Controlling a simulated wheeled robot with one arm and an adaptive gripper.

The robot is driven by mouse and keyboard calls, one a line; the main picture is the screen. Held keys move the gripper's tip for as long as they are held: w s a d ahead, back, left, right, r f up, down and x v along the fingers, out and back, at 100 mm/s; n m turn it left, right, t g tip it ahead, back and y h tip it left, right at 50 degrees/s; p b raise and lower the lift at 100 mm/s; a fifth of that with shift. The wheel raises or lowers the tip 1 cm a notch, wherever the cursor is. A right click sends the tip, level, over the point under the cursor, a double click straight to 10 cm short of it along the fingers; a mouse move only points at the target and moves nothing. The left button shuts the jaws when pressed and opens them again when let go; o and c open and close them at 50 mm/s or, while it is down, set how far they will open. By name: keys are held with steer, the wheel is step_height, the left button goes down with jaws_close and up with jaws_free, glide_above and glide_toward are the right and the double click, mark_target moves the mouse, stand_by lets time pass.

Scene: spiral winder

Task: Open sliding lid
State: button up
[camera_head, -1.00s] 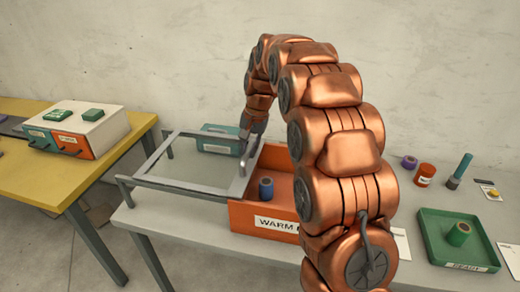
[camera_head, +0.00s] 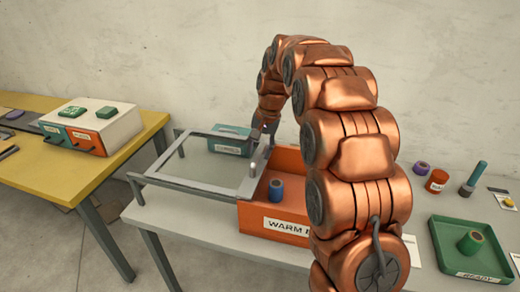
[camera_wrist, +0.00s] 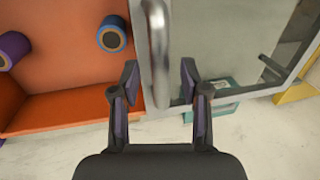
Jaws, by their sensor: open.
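The sliding lid (camera_head: 205,187) is a clear panel in a grey frame. It lies to the left, on rails reaching past the table edge, and most of the orange box (camera_head: 245,217) labelled "WARM" is uncovered. The lid's grey handle (camera_head: 261,155) stands at its right edge. My gripper (camera_wrist: 158,80) is open in the wrist view, with the handle (camera_wrist: 158,45) between its fingers in that picture; I cannot tell whether they touch it. In the head view my gripper (camera_head: 264,130) is just above and behind the handle, partly hidden by my arm.
A blue roll (camera_head: 276,190) stands inside the box; a purple one (camera_wrist: 12,48) shows in the wrist view. A teal box (camera_head: 228,139) is behind the lid. A green tray (camera_head: 437,240) and small items are at right. A yellow table (camera_head: 130,139) stands left.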

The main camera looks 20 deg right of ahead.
step_height(320, 180, up, 12)
steer(key=s+d, duration=0.1)
steer(key=d, duration=0.1)
steer(key=shift+s+f, duration=0.25)
steer(key=shift+s+a, duration=0.1)
steer(key=shift+a, duration=0.05)
stand_by(0.4)
steer(key=s+a+f+n+g+p, duration=0.15)
steer(key=s+a, duration=0.25)
steer(key=s, duration=0.5)
steer(key=s+a+n+p, duration=0.1)
steer(key=s+a+n, duration=0.15)
steer(key=s, duration=0.65)
steer(key=s+a+f+n+g+h+p, duration=0.1)
steer(key=s+f, duration=0.3)
steer(key=s, duration=0.7)
steer(key=s+a+f+n, duration=0.1)
steer(key=s+f, duration=0.3)
steer(key=s, duration=0.7)
steer(key=shift+s+n+g+h+p, duration=0.2)
steer(key=shift+n+g+h+p, duration=0.2)
steer(key=shift+n, duration=0.3)
